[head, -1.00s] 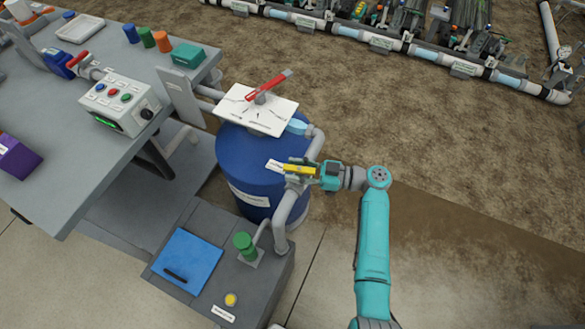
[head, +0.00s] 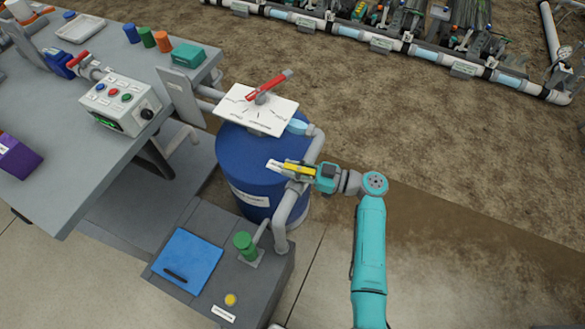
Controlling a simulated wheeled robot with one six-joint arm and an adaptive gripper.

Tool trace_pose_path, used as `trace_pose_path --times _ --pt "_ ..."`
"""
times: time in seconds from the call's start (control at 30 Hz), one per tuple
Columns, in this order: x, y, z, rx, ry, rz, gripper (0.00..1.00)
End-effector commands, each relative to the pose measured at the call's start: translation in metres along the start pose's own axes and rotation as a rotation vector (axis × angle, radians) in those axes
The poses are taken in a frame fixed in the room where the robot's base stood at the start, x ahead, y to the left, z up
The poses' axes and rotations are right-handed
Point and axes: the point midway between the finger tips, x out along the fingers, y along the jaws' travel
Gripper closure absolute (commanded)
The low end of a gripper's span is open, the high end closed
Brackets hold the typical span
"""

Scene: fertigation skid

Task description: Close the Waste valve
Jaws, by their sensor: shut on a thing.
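A yellow valve handle (head: 297,169) sits on the grey pipe in front of the blue drum, with a small white label plate (head: 274,164) beside its left end. The label's text is too small to read, so I cannot confirm that it says Waste. My gripper (head: 300,172) reaches in from the right and is shut on the yellow handle. The fingers and wrist hide part of the handle and the valve body below it. The handle lies nearly sideways in the picture, roughly in line with my wrist.
A red lever (head: 269,84) stands on a white dial plate (head: 257,110) above the blue drum (head: 245,165). The grey pipe (head: 292,207) bends down beside a green-capped fitting (head: 244,241) on a grey box. A control box (head: 120,106) is on the left table. Open ground lies to the right.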

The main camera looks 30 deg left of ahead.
Motion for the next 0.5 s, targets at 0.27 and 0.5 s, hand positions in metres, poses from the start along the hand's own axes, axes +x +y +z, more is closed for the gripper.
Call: trace_pose_path --times 0.27,0.5 --pt "-0.0005 0.0022 0.0006 0.001 0.0 0.166 1.0" --pt "-0.0009 0.0039 -0.0004 0.001 0.0 0.19 1.0"
